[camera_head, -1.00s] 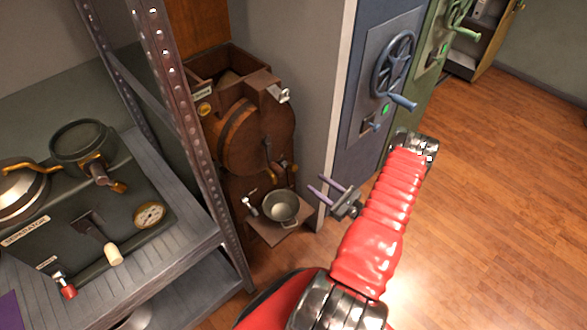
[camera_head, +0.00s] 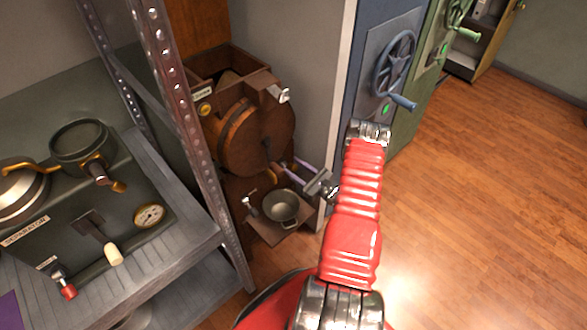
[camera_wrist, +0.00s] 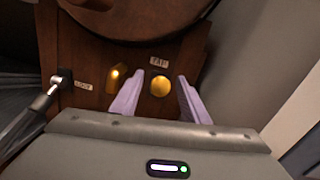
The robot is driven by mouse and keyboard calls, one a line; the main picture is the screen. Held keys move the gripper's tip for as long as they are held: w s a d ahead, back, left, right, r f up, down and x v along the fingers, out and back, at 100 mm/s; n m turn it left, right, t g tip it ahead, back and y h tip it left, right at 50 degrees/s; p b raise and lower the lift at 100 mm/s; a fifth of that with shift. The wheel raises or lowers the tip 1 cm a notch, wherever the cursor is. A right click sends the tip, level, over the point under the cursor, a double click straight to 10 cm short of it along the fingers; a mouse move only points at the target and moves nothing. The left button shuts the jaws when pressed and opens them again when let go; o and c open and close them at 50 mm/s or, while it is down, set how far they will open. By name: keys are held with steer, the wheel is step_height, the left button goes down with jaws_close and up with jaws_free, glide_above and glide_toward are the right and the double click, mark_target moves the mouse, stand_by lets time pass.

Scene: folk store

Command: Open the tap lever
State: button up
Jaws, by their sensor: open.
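The brown wooden machine (camera_head: 255,140) stands in the corner, with small brass fittings low on its front. In the wrist view a round brass knob (camera_wrist: 160,87), apparently the tap lever's end, sits under a small label that seems to read "TAP". My gripper (camera_head: 287,170) is open, with its two lavender fingers pointing at this front. In the wrist view the fingers (camera_wrist: 159,78) appear on either side of the knob, with gaps on both sides. I cannot tell the depth between them and the knob. In the head view the fingers partly cover the fittings.
A brass spout-like fitting (camera_wrist: 117,77) is just left of the fingers. A metal lever (camera_wrist: 42,103) is further left. A metal pan (camera_head: 281,207) sits on a small wooden ledge below. A metal rack (camera_head: 170,95) stands left, a grey wall (camera_head: 318,80) close right.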

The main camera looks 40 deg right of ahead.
steer(key=shift+w, duration=0.15)
steer(key=shift+c, duration=0.2)
jaws_close()
stand_by(0.3)
steer(key=shift+a, duration=0.1)
